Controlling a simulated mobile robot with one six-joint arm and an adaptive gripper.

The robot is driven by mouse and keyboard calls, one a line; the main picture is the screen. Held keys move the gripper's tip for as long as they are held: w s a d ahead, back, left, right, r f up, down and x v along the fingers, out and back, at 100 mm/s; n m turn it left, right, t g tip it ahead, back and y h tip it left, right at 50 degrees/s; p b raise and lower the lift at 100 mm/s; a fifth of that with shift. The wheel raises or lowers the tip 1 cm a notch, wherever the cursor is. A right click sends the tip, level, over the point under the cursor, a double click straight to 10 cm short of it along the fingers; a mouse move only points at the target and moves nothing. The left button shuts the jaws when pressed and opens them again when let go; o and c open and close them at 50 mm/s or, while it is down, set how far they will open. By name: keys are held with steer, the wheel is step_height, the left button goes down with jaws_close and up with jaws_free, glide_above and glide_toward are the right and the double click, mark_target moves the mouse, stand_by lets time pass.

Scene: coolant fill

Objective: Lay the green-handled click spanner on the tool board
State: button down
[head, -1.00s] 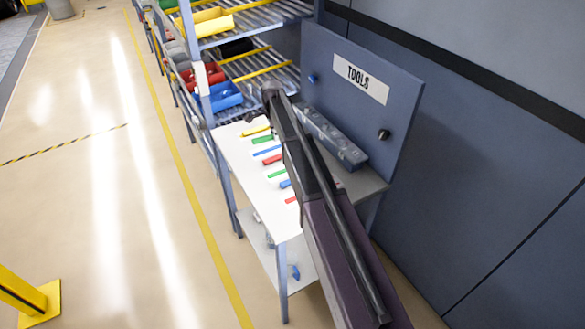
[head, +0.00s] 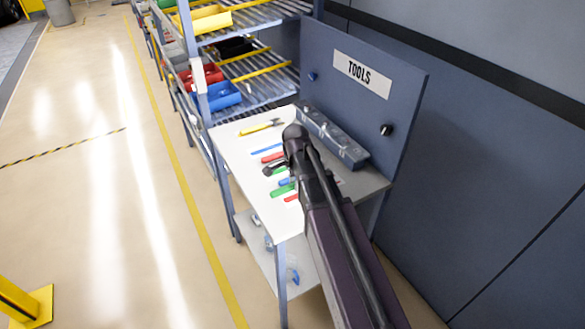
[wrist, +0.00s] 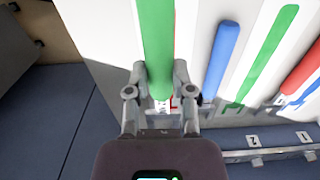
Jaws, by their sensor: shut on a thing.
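My gripper (head: 271,169) is over the near part of the white tabletop (head: 247,155). In the wrist view my gripper (wrist: 160,88) is shut on a green-handled spanner (wrist: 157,40). Its handle stretches away from the fingers, and its lower end is partly hidden between them. In the head view the held spanner (head: 283,191) lies across the near tools; I cannot tell whether it touches the surface. A red tool (wrist: 177,40) shows partly behind it. Another green-handled spanner (wrist: 266,55) lies apart to the right. An upright blue panel marked TOOLS (head: 350,110) backs the table.
A blue-handled tool (wrist: 221,58) and a red-handled one (wrist: 303,72) lie alongside. A long grey box (head: 335,140) stands against the panel. A rail with numbered tags (wrist: 270,154) shows in the wrist view. A shelf rack with bins (head: 223,95) stands beyond.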

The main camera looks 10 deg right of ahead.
steer(key=shift+w, duration=0.1)
steer(key=w, duration=0.5)
steer(key=w+d+f+b, duration=0.1)
steer(key=w, duration=0.8)
steer(key=shift+w+d+f, duration=0.2)
steer(key=shift+w+d, duration=0.1)
steer(key=shift+d, duration=0.05)
steer(key=shift+w, duration=0.4)
steer(key=shift+w+f+b, duration=0.25)
steer(key=shift+f+b, duration=0.45)
steer(key=shift+b, duration=0.15)
steer(key=shift+f+b, duration=1.15)
steer(key=shift+f, duration=0.2)
steer(key=shift+c, duration=2.4)
jaws_free()
steer(key=shift+r, duration=0.1)
